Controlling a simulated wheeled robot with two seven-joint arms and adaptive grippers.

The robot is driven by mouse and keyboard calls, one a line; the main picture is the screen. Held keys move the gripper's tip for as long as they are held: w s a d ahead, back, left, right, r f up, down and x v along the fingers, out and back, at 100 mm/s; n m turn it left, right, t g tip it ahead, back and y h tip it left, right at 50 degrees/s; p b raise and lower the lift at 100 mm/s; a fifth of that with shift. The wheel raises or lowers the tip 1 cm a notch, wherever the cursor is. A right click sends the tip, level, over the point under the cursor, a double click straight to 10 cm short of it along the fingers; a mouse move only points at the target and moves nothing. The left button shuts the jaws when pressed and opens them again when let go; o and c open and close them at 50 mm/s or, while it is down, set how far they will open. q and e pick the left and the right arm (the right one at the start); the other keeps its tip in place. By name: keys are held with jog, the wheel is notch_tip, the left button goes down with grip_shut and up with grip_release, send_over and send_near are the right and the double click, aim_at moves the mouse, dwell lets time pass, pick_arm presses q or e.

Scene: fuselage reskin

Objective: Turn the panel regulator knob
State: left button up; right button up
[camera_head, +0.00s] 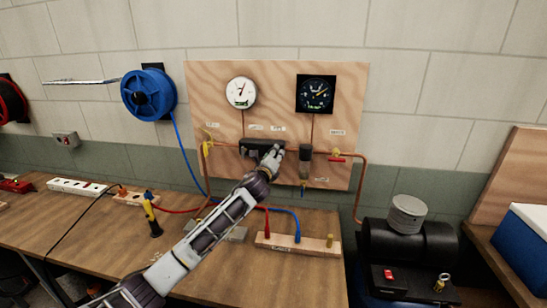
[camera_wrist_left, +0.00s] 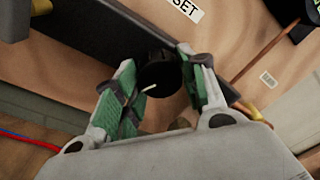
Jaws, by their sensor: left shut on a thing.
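The panel regulator knob (camera_wrist_left: 158,76) is a round black knob with a white mark, seen in the left wrist view. My left gripper (camera_wrist_left: 165,88) has its green-padded fingers on either side of the knob and is shut on it. In the head view my left gripper (camera_head: 273,154) reaches up to the dark regulator block (camera_head: 250,145) on the wooden panel (camera_head: 215,90) and hides the knob. A white gauge (camera_head: 241,92) and a black gauge (camera_head: 315,94) sit above it. My right gripper is not in view.
A filter bowl (camera_head: 305,160) and a red-handled valve (camera_head: 338,156) are right of the gripper. A blue hose reel (camera_head: 148,94) hangs on the left. Below are a hose manifold (camera_head: 290,243) and a yellow-black tool (camera_head: 151,214) on the bench. A black compressor (camera_head: 405,245) stands right.

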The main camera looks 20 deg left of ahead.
pick_arm(q)
jog(key=shift+f+n, duration=0.1)
jog(key=shift+n, duration=0.2)
jog(key=shift+d+n+t+y+b, duration=0.15)
jog(key=shift+n+b, duration=0.4)
jog(key=shift+n, duration=1.7)
jog(key=shift+a+n+t+y+b, duration=0.1)
jog(key=shift+n+y+b, duration=0.35)
jog(key=shift+n, duration=1.75)
jog(key=shift+d+n+t+b, duration=0.1)
jog(key=shift+n+b, duration=0.6)
jog(key=shift+n, duration=1.55)
jog(key=o, duration=1)
jog(key=shift+o, duration=0.2)
